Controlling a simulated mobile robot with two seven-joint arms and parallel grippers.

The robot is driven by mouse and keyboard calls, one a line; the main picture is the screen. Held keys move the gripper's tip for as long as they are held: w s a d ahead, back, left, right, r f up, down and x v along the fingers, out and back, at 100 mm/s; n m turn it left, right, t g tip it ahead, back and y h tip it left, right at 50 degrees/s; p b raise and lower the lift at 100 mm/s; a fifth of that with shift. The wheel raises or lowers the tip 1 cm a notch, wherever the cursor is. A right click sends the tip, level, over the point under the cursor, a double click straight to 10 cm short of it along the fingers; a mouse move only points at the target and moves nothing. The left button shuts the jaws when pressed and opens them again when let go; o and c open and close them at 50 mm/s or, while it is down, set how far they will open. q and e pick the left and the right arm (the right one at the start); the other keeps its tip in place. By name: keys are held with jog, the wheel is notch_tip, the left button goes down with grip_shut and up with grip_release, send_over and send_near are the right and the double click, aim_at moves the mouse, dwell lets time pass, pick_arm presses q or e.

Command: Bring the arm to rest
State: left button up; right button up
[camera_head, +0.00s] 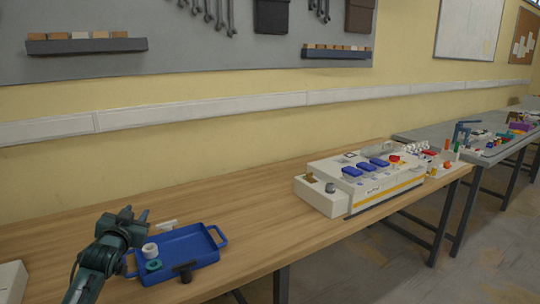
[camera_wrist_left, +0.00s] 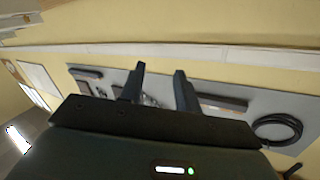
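My left arm comes in from the lower left in the head view. Its gripper (camera_head: 136,213) is raised beside the left side of a blue tray (camera_head: 200,257), apart from anything I can make out. In the left wrist view the two dark fingers of this gripper (camera_wrist_left: 159,72) stand apart with nothing between them. They point toward the wall and the grey tool board (camera_wrist_left: 215,88). My right arm and gripper are not in view.
The blue tray holds a white roll (camera_head: 150,250), a green ring (camera_head: 153,266) and a dark T-shaped piece (camera_head: 184,271). A white socket box (camera_head: 345,185) stands farther right on the wooden table (camera_head: 255,215). The table between them is clear. A cluttered grey table (camera_head: 420,133) stands beyond.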

pick_arm(q)
jog(key=s+d+f+g+h, duration=0.1)
jog(key=s+d+f, duration=0.4)
jog(key=s+f, duration=0.3)
jog(key=s+d+f+m+g+h, duration=0.1)
jog(key=s+d+f+g+h, duration=0.1)
jog(key=s+d+f, duration=0.45)
jog(key=s+d+f+g+h, duration=0.1)
jog(key=s+d+f, duration=0.3)
jog(key=s+f, duration=0.55)
jog(key=s+d+g, duration=0.1)
jog(key=s+d, duration=0.1)
jog(key=s, duration=0.5)
jog(key=s+d+f+g+h, duration=0.1)
jog(key=s+d, duration=0.2)
jog(key=s, duration=0.5)
jog(key=shift+d+f, duration=0.15)
jog(key=shift+d, duration=0.05)
